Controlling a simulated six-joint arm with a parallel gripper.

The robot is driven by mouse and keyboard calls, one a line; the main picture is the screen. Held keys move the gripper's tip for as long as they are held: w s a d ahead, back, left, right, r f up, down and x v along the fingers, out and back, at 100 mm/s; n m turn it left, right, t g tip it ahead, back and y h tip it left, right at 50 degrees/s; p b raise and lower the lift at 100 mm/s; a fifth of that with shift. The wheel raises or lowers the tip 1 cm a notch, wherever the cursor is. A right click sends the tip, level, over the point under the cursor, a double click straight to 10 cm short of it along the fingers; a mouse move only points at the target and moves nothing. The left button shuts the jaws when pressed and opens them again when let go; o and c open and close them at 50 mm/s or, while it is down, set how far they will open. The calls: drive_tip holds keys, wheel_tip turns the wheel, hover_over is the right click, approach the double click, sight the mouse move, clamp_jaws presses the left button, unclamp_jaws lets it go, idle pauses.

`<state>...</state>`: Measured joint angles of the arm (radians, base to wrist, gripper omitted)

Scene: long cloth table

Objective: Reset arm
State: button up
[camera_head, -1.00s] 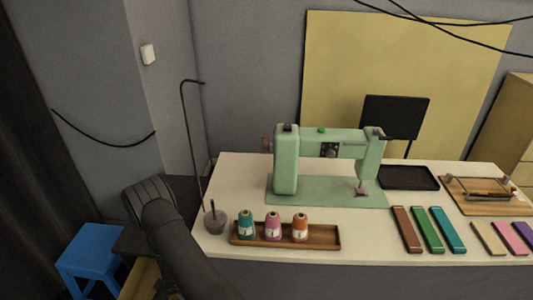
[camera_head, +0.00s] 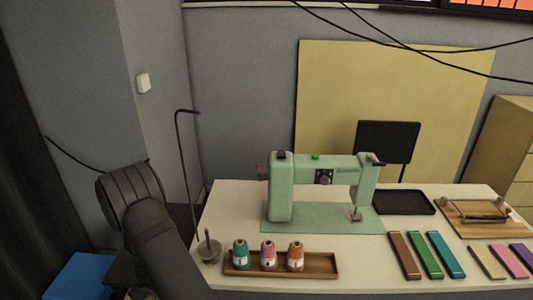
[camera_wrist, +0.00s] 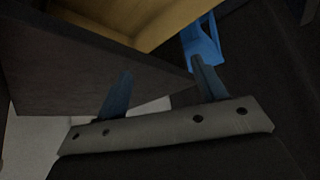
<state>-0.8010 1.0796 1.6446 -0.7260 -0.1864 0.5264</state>
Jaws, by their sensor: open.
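My gripper (camera_wrist: 160,78) shows in the wrist view with its two bluish fingers spread apart and nothing between them. Beyond the fingers are a dark panel edge and an open wooden compartment. In the head view my dark arm rises at the lower left, left of the table (camera_head: 380,262), and the gripper's fingers are not visible there.
A green sewing machine (camera_head: 281,190) stands on the table. A wooden tray (camera_head: 322,265) holds three thread spools. A thin hooked stand (camera_head: 208,250) is at the table's left corner, close to my arm. A blue stool (camera_head: 80,278) is at the lower left.

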drive_tip(key=d+r+m+t+h, duration=0.1)
drive_tip(key=d+r+m, duration=0.1)
drive_tip(key=r, duration=1)
drive_tip(key=d+r+m+t+h, duration=0.1)
drive_tip(key=r+m, duration=0.3)
drive_tip(key=r, duration=0.8)
drive_tip(key=shift+w+d+r+m+t+h, duration=0.35)
drive_tip(key=shift+w+d+h, duration=0.1)
drive_tip(key=shift+d, duration=0.3)
drive_tip(key=shift+o, duration=0.5)
